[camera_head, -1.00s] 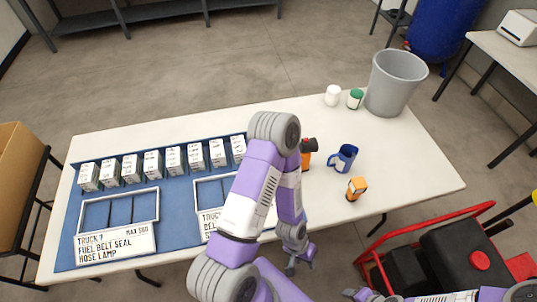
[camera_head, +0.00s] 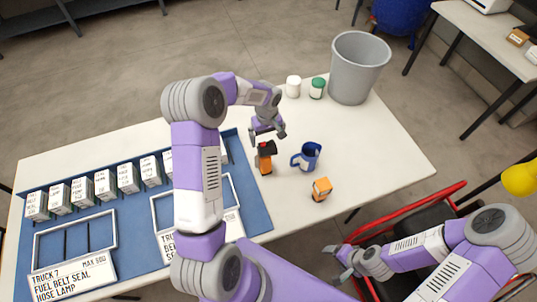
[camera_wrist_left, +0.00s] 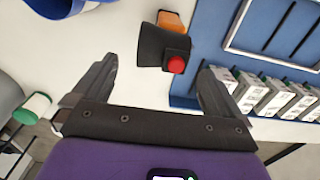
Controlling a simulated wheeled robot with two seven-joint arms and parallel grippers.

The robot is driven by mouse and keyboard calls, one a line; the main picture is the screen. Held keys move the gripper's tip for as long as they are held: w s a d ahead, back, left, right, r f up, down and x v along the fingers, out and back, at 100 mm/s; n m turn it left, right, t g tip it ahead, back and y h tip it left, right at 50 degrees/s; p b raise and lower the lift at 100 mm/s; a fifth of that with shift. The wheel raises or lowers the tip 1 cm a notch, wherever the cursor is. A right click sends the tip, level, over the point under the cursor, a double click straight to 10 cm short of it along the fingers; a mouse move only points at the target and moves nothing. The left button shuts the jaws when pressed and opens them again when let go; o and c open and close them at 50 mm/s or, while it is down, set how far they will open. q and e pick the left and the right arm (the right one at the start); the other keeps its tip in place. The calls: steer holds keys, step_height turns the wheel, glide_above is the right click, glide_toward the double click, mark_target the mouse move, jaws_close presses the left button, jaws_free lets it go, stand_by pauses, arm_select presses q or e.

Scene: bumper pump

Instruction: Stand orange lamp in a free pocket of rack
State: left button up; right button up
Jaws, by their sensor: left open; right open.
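The orange lamp (camera_head: 265,162), with a black head and a red button, is on the white table just right of the blue mat. In the left wrist view the lamp (camera_wrist_left: 165,45) lies ahead of and between the finger lines. My left gripper (camera_head: 268,133) is open and empty, just behind the lamp's black head; its fingertips (camera_wrist_left: 159,65) are apart. One white-framed rack (camera_head: 75,216) with dividers and empty-looking pockets is at left on the mat. A second rack (camera_head: 236,190) is partly hidden by my left arm. My right gripper (camera_head: 345,262) is open off the table's front edge.
Several white boxes (camera_head: 82,193) line the mat's back edge. A blue mug (camera_head: 311,157) and an orange box (camera_head: 321,189) are right of the lamp. Two jars (camera_head: 317,87) and a grey bin (camera_head: 357,70) stand at the back. The table's right end is clear.

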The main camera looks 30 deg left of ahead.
mark_target(267, 145)
arm_select(q)
steer(key=f, duration=0.6)
steer(key=shift+s+d+f, duration=0.1)
steer(key=shift+s+f, duration=0.25)
steer(key=shift+f, duration=0.05)
jaws_close()
